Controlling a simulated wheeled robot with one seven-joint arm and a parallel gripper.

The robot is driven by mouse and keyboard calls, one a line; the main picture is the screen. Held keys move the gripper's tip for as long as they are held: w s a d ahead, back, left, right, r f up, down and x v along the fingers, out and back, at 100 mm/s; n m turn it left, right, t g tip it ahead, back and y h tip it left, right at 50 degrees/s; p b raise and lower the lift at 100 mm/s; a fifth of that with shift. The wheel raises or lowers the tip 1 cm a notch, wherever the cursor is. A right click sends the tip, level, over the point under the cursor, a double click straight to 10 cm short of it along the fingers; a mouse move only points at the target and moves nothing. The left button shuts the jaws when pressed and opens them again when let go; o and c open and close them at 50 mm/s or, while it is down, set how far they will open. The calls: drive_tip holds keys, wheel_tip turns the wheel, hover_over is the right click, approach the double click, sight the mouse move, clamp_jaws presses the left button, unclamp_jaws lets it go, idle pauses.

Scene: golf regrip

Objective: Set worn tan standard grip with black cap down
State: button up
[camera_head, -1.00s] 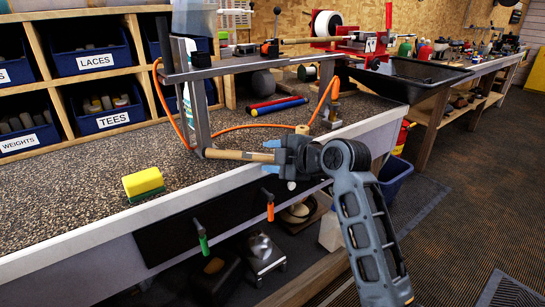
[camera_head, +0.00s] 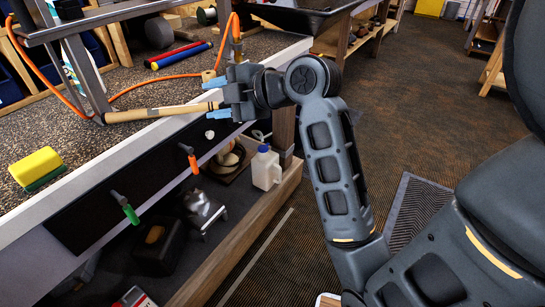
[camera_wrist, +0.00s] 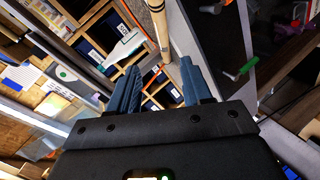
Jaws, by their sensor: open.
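The worn tan grip (camera_head: 155,112) lies along the bench's front edge in the head view, roughly level. Its far-left end is by the foot of the metal stand, and dark bands mark the end nearest my gripper. My gripper (camera_head: 217,98) is open, with its blue fingertips on either side of that banded end.
A yellow and green sponge (camera_head: 36,167) sits on the bench at left. A metal stand (camera_head: 85,75) and an orange hose (camera_head: 160,90) are behind the grip. Green-handled (camera_head: 126,207) and orange-handled (camera_head: 190,158) tools hang below the edge. A white jug (camera_head: 265,168) stands on the lower shelf.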

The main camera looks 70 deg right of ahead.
drive_tip(key=s+a+f+m, duration=0.4)
drive_tip(key=a+f, duration=0.2)
drive_tip(key=a, duration=0.1)
drive_tip(key=s+a+f+m, duration=0.3)
drive_tip(key=a+f+m, duration=0.1)
drive_tip(key=a+f, duration=0.35)
drive_tip(key=s+a+r+m+y, duration=0.1)
drive_tip(key=s+a, duration=0.4)
drive_tip(key=s, duration=0.4)
drive_tip(key=s+a+r+m+t+y, duration=0.1)
drive_tip(key=s+a+m, duration=0.1)
drive_tip(key=s+a, duration=0.3)
drive_tip(key=s, duration=0.4)
drive_tip(key=shift+s+r, duration=0.15)
drive_tip(key=shift+s, duration=0.15)
drive_tip(key=shift+c, duration=0.4)
